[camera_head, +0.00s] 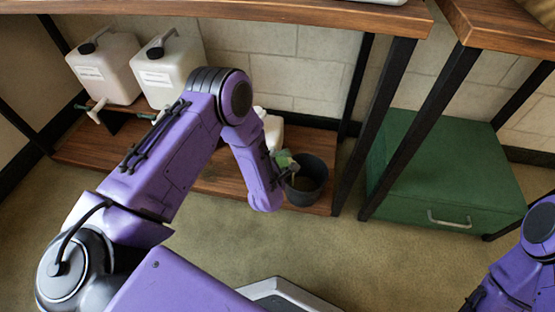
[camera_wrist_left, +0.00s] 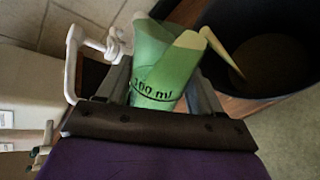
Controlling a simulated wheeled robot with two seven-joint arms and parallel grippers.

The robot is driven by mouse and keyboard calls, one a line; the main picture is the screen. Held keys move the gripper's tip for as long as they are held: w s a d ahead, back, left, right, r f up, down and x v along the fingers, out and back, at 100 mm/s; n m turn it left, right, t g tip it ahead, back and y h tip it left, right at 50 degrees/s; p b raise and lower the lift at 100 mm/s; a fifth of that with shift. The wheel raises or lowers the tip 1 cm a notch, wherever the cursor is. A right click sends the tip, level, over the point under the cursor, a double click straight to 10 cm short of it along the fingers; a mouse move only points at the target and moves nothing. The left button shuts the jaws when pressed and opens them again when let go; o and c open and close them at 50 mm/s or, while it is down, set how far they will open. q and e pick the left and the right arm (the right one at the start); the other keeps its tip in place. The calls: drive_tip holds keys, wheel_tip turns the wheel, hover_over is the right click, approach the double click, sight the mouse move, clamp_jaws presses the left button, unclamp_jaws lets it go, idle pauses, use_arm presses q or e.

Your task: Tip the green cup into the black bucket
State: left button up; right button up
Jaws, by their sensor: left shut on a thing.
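The green cup (camera_head: 284,160) is held by my left gripper (camera_head: 280,168) at the left rim of the black bucket (camera_head: 315,176). In the left wrist view the green cup (camera_wrist_left: 165,70), marked "100 ml", sits between the fingers of my left gripper (camera_wrist_left: 160,92), which is shut on it. The cup is tilted, with its mouth towards the black bucket (camera_wrist_left: 255,15). A pale tan strip, like poured liquid, runs from its lip towards the bucket. The bucket holds something brownish. My right gripper is out of view; only part of that arm shows at lower right.
Another white container (camera_head: 272,130) is partly hidden behind my left arm. A dark table leg (camera_head: 372,120) stands just right of the bucket, with a green chest (camera_head: 440,170) beyond it.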

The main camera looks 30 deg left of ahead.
sight(282, 157)
use_arm(q)
drive_tip(key=shift+r+m+g+y+p, duration=0.3)
drive_tip(key=shift+r+p, duration=0.1)
drive_tip(key=shift+p, duration=0.1)
drive_tip(key=shift+w+d+r+m+g+y+p, duration=0.1)
drive_tip(key=shift+d+r+m+g+y+p, duration=0.1)
drive_tip(key=shift+r+m+y+p, duration=0.3)
drive_tip(key=shift+w+d+r+m+g+y+p, duration=0.1)
drive_tip(key=shift+r+m+g+y+p, duration=0.15)
drive_tip(key=shift+m+p, duration=0.3)
drive_tip(key=shift+w+d+r+m+g+y+p, duration=0.15)
drive_tip(key=shift+r+m+g+y+p, duration=0.1)
drive_tip(key=shift+r+m+y+p, duration=0.15)
drive_tip(key=shift+w+d+r+m+y, duration=0.15)
drive_tip(key=shift+d+m+y, duration=0.15)
drive_tip(key=shift+m+y, duration=0.25)
drive_tip(key=shift+a, duration=0.1)
